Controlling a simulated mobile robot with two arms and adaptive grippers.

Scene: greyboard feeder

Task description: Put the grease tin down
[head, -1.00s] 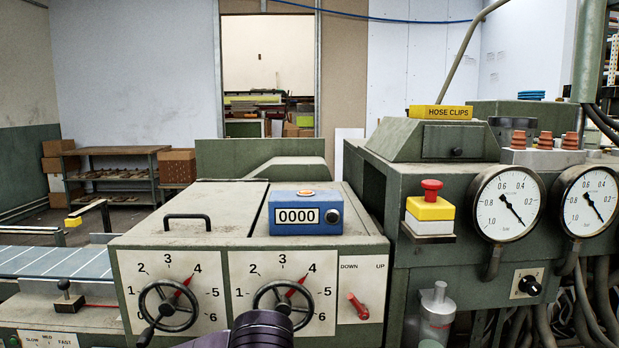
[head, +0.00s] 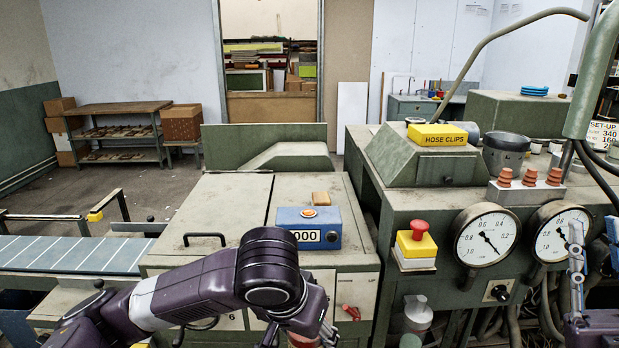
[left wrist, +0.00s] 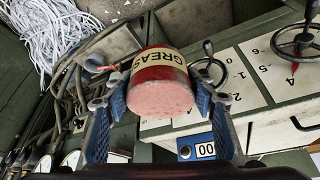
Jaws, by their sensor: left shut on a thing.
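The grease tin (left wrist: 160,85) is a red round tin with a cream band lettered GREAS…, in the left wrist view. Its pinkish flat end faces that camera. My left gripper (left wrist: 160,98) is shut on it, one blue finger on each side. In the head view my left arm crosses the front of the console, and its gripper is largely cut off at the bottom edge. I cannot tell whether the tin touches anything beneath it. My right gripper (head: 595,247) is at the right edge of the head view, fingers apart with nothing seen between them.
The console top (head: 225,215) holds a blue counter box (head: 310,227) with a tan block behind it. To its right are an emergency stop (head: 416,245), gauges and a yellow HOSE CLIPS box (head: 437,136). Hoses and pale shredded strips (left wrist: 60,35) show in the wrist view.

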